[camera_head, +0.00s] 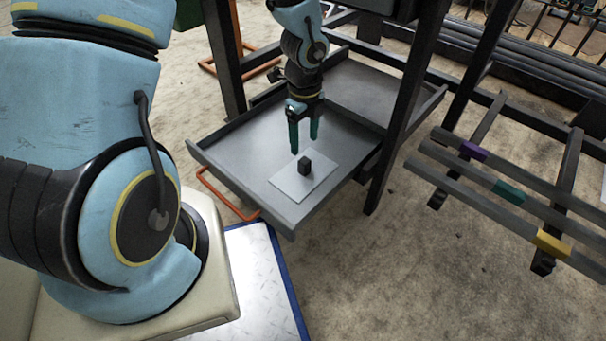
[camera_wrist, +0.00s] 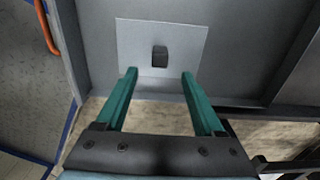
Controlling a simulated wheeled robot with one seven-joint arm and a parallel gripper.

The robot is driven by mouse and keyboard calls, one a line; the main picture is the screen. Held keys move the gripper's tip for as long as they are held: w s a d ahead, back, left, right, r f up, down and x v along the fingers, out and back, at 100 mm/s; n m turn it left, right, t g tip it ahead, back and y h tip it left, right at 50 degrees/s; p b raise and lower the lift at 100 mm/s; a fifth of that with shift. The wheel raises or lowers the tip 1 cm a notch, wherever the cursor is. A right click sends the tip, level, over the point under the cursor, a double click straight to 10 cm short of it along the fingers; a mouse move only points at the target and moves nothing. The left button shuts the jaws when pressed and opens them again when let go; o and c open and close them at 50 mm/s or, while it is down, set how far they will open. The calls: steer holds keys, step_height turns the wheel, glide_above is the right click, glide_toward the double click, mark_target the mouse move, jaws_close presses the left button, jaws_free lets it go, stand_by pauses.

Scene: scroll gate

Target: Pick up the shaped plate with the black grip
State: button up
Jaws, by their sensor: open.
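The shaped plate (camera_head: 287,185) is a light grey, roughly rectangular sheet lying flat in the grey tray. Its black grip (camera_head: 304,166) is a small block standing up from its middle. In the wrist view the plate (camera_wrist: 128,45) lies ahead of the fingertips, with the grip (camera_wrist: 159,57) between the lines of the two fingers but beyond their tips. My gripper (camera_head: 304,146) has two green fingers pointing down, open and empty, above and slightly behind the grip in the head view. It also shows in the wrist view (camera_wrist: 160,74), fingers spread wide.
The tray (camera_head: 232,153) has raised rims and an orange handle (camera_head: 228,196) at its front left. Dark frame posts (camera_head: 408,105) stand close on the right. A rack of bars (camera_head: 500,190) with purple, teal and yellow blocks is further right. The tray around the plate is clear.

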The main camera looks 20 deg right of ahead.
mark_target(305, 160)
step_height(305, 160, down, 10)
steer(key=b, duration=0.5)
steer(key=shift+r+b, duration=0.25)
steer(key=shift+b, duration=0.05)
steer(key=shift+r, duration=0.1)
jaws_close()
stand_by(0.9)
